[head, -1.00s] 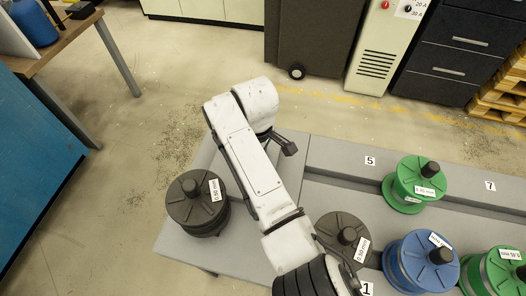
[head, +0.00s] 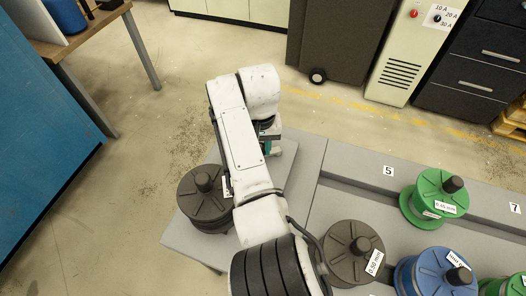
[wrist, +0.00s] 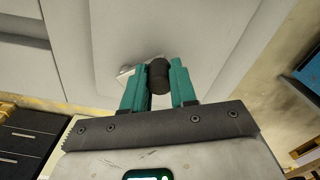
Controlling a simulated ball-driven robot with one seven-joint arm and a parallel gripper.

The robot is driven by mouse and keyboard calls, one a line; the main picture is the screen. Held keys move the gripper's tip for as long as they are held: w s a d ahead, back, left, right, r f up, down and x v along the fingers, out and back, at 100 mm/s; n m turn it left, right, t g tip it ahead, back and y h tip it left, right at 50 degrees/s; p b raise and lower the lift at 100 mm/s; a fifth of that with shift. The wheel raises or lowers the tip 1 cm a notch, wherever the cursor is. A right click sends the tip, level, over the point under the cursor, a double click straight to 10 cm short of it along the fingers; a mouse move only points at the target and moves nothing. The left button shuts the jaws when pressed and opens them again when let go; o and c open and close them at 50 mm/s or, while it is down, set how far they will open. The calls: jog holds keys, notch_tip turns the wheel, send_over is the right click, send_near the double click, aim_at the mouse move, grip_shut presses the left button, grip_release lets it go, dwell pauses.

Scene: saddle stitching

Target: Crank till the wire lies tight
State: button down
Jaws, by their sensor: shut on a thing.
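My gripper (wrist: 159,82), with two teal fingers, is shut on a dark round knob (wrist: 158,70) in the wrist view. A small pale metal piece (wrist: 125,73) shows beside the knob, at its left; the rest of the crank is not clearly visible. In the head view my gripper (head: 268,138) is partly hidden behind my white arm, beyond the dark spool on the left, and the knob cannot be made out. I cannot see any wire or tell how tight it lies.
A dark spool (head: 201,210) stands left of my arm. To the right stand another dark spool (head: 345,265), a green spool (head: 425,205) and a blue spool (head: 412,278) on a grey bench (head: 345,178). A wooden table (head: 60,45) is at the upper left.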

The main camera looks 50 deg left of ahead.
jog(key=m+b, duration=0.1)
jog(key=a+m+b, duration=0.1)
jog(key=m, duration=0.1)
jog(key=w+m+b, duration=0.1)
jog(key=shift+a+f+b, duration=0.2)
jog(key=shift+a+b, duration=0.1)
jog(key=shift+a, duration=0.1)
jog(key=shift+w+a+r+m+b, duration=0.1)
jog(key=shift+w+a+m+b, duration=0.15)
jog(key=shift+m+b, duration=0.55)
jog(key=shift+w+a+r+m+b, duration=0.15)
jog(key=shift+w+m+b, duration=0.1)
jog(key=shift+m+b, duration=0.5)
jog(key=shift+w+m, duration=0.1)
jog(key=shift+m, duration=0.25)
jog(key=c, duration=0.9)
grip_release()
notch_tip(320, 180, up, 11)
jog(key=shift+f+p, duration=0.15)
jog(key=shift+p, duration=0.15)
